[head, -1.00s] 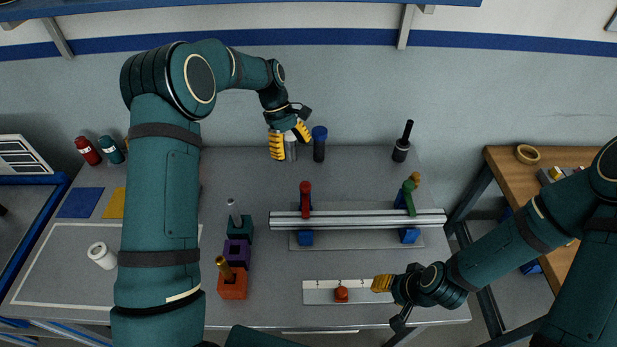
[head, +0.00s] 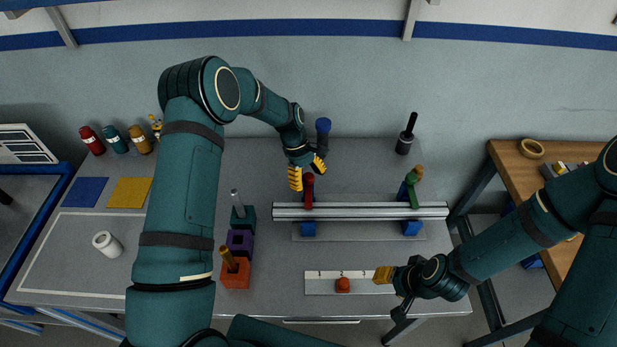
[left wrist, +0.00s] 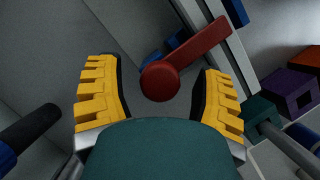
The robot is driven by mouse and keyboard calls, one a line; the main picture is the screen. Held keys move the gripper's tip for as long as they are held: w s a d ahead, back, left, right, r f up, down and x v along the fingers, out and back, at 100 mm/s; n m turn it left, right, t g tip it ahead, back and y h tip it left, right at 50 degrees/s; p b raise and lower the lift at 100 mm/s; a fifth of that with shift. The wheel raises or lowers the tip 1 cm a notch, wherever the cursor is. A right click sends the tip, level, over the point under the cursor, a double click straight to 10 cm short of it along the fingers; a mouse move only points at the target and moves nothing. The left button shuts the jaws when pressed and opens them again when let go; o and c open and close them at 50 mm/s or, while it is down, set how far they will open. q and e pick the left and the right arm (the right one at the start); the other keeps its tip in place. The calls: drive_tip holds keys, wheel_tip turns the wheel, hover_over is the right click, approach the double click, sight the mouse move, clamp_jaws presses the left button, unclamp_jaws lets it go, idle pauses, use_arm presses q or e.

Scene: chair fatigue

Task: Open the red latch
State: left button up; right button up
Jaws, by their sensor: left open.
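The red latch (head: 308,191) stands at the left part of a silver rail (head: 360,211) on the table; its rounded knob is at the top. In the left wrist view the red latch (left wrist: 178,72) shows with its round end between my fingers and its arm running up to the rail. My left gripper (head: 308,176) is open around the knob, with a finger on each side; I see gaps between fingers and knob. A green latch (head: 411,187) stands at the rail's right part. My right gripper (head: 384,275) is near the numbered plate; its finger opening is unclear.
A dark blue-topped cylinder (head: 323,132) stands close behind my left gripper. A black-handled tool (head: 406,134) stands at the back right. Orange (head: 235,273), purple (head: 239,241) and teal blocks are left of the rail. A numbered plate (head: 318,284) with a red knob lies in front.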

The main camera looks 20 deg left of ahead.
use_arm(q)
clamp_jaws()
